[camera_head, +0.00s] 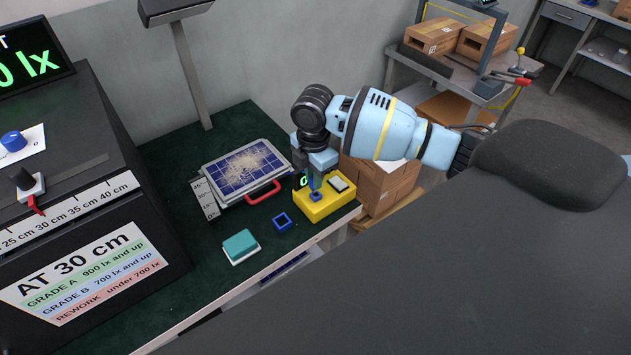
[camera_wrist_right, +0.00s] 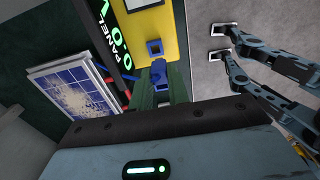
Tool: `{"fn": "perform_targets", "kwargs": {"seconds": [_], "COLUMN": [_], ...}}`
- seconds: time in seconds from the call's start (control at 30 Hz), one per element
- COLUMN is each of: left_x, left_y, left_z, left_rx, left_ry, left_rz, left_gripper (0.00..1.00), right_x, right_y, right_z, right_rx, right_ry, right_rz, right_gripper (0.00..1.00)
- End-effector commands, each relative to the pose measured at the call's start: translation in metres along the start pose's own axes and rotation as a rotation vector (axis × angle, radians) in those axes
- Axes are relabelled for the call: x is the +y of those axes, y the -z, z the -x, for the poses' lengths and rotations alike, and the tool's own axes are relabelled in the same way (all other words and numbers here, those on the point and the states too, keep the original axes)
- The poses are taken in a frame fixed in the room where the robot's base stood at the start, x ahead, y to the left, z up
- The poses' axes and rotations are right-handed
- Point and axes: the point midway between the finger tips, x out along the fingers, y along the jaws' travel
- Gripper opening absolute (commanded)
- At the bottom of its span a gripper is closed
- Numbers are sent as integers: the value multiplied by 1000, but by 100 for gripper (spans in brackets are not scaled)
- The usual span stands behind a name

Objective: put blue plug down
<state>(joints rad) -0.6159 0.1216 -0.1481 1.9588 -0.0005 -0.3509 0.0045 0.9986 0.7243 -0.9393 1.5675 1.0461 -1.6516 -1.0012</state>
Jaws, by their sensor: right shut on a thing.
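The blue plug (camera_wrist_right: 159,72) is held in my right gripper (camera_head: 314,178), which is shut on it. In the head view the gripper points down over the yellow box (camera_head: 330,206). A blue square socket (camera_head: 316,197) is on top of that box; in the wrist view the socket (camera_wrist_right: 154,47) shows beside the plug, and I cannot tell the height between them. An empty blue square frame (camera_head: 282,221) lies on the green mat left of the box. My left gripper (camera_wrist_right: 220,43) shows in the wrist view, open and empty; the head view does not show it.
A solar panel (camera_head: 245,168) with a red handle lies left of the yellow box. A teal block (camera_head: 240,245) on a white base stands nearer the table edge. A black light-meter cabinet (camera_head: 100,200) fills the left. Cardboard boxes (camera_head: 380,185) stand right, beyond the table.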

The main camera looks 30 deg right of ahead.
Motion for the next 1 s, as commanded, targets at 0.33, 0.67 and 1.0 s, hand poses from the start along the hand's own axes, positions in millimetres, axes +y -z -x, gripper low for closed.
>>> {"fn": "perform_targets", "kwargs": {"seconds": [0.33,0.67,1.0], "left_x": [0,0,-1], "left_y": [1,0,-2], "left_z": [0,0,0], "left_rx": [2,1,-4], "left_ry": [-1,-1,-1], "left_rz": [1,0,-6], "left_gripper": [36,36,36], "right_x": [6,5,5], "right_y": [-10,-9,-9], "right_z": [-33,-36,-39], "right_rx": [-1,-1,-1], "right_ry": [-1,-2,-1], "right_rz": [-1,-1,-1], "right_gripper": [0,0,39]}}
